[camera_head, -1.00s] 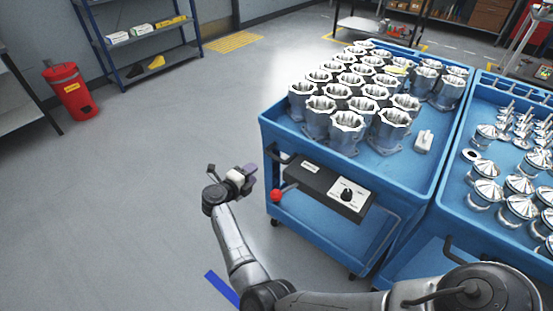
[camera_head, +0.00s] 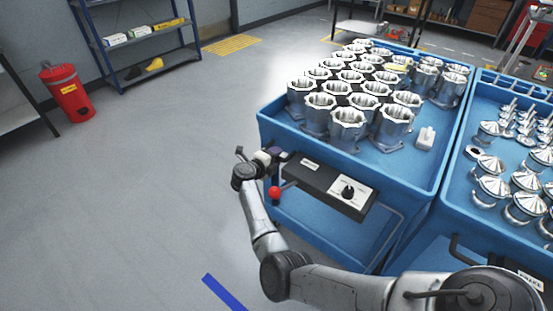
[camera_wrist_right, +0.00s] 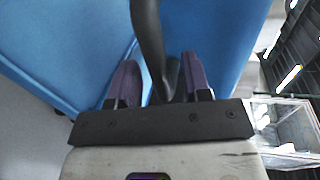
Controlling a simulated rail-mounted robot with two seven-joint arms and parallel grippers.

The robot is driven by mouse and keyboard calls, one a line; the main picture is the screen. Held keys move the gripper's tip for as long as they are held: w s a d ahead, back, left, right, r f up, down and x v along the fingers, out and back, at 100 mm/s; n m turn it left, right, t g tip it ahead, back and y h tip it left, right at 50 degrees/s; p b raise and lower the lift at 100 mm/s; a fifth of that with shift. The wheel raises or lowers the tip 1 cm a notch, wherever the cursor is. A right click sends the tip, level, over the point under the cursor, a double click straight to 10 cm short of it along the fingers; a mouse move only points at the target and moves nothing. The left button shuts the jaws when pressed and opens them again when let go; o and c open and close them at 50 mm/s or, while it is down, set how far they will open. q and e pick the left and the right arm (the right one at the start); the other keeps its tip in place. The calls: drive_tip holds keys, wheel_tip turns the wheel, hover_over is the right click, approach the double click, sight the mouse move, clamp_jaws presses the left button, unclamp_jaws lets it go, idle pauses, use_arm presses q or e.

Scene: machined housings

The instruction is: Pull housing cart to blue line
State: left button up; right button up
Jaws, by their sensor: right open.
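The blue housing cart (camera_head: 262,128) stands at the center right, carrying several silver machined housings (camera_head: 347,128). A dark control box (camera_head: 325,182) with a red knob sits on its near side. The blue line (camera_head: 223,292) lies on the floor at the lower center left, apart from the cart. My right gripper (camera_head: 272,154) is at the cart's near left corner. In the right wrist view its purple fingers (camera_wrist_right: 160,85) are open, with the black cart handle (camera_wrist_right: 149,40) running between them. Whether either finger touches the handle I cannot tell. My left gripper is not in view.
A second blue cart (camera_head: 455,180) with shiny metal parts stands close on the right. A red bin (camera_head: 68,92) and a blue shelf (camera_head: 135,38) stand at the back left. The grey floor left of the cart is clear.

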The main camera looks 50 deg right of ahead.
drive_tip(key=shift+d, duration=0.45)
drive_tip(key=shift+c, duration=0.2)
clamp_jaws()
